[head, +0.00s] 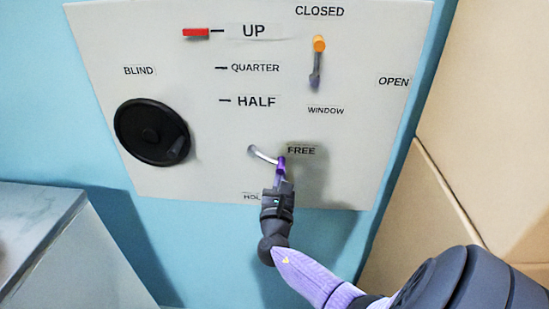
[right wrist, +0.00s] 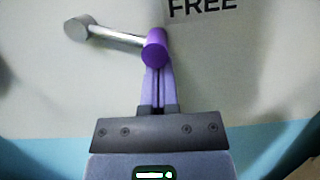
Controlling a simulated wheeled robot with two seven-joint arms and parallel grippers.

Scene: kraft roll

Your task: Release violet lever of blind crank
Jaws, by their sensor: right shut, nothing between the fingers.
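The violet lever has a silver arm (head: 264,155) on a pivot and a violet knob (right wrist: 155,45) at its free end. In the head view the arm slopes down to the right, with the knob just below left of the FREE label (head: 301,150). My right gripper (head: 280,178) is shut and empty, with its fingertips just behind or against the knob; I cannot tell if they touch. In the right wrist view the fingers lie together below the knob. The black round blind crank (head: 152,132) is at the panel's left. My left gripper is not in view.
The white panel (head: 190,80) also has a red marker (head: 196,32) at UP and an orange-knobbed window lever (head: 319,44) pointing up toward CLOSED. The HOLD label (head: 251,197) is partly hidden by my gripper. A grey box-like surface (head: 50,240) stands at lower left.

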